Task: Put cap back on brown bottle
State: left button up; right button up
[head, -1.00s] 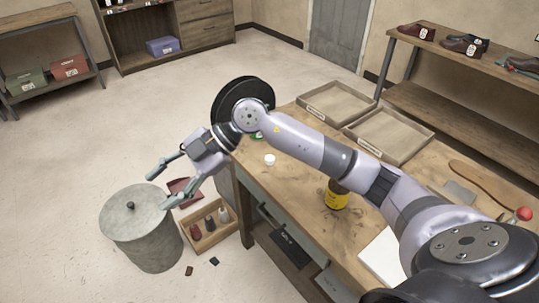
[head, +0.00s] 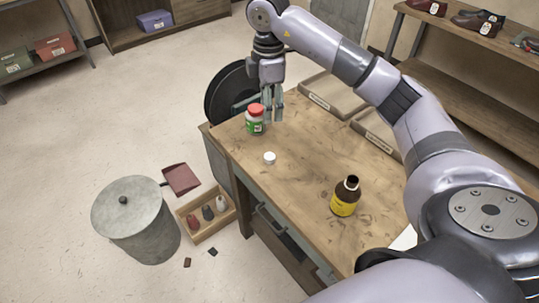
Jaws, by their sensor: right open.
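The brown bottle (head: 345,197), with a yellow label and an open dark neck, stands upright on the workbench. A white cap (head: 269,158) lies on the bench to its left and farther back. My right gripper (head: 273,117) points down over the far left part of the bench, open and empty. It is behind the cap and just right of a green jar with a red lid (head: 255,121). I cannot tell whether it touches the jar. My left gripper is not in view.
The workbench (head: 305,170) is clear between cap and bottle. Trays (head: 333,95) lie along its far right side. A black wheel (head: 222,95) stands behind the bench's left end. A grey bin (head: 135,220) and a wooden box of small bottles (head: 207,214) stand on the floor.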

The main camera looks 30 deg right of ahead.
jog(key=p, duration=0.2)
send_over(270, 156)
jog(key=f, duration=1.2)
jog(key=shift+w+f, duration=0.25)
jog(key=shift+w, duration=0.05)
jog(key=shift+s+f, duration=0.1)
jog(key=shift+f, duration=0.3)
jog(key=f, duration=0.1)
jog(key=f+p, duration=0.1)
jog(key=f, duration=0.1)
jog(key=shift+s+f, duration=0.2)
jog(key=shift+f, duration=0.45)
jog(key=shift+c, duration=0.5)
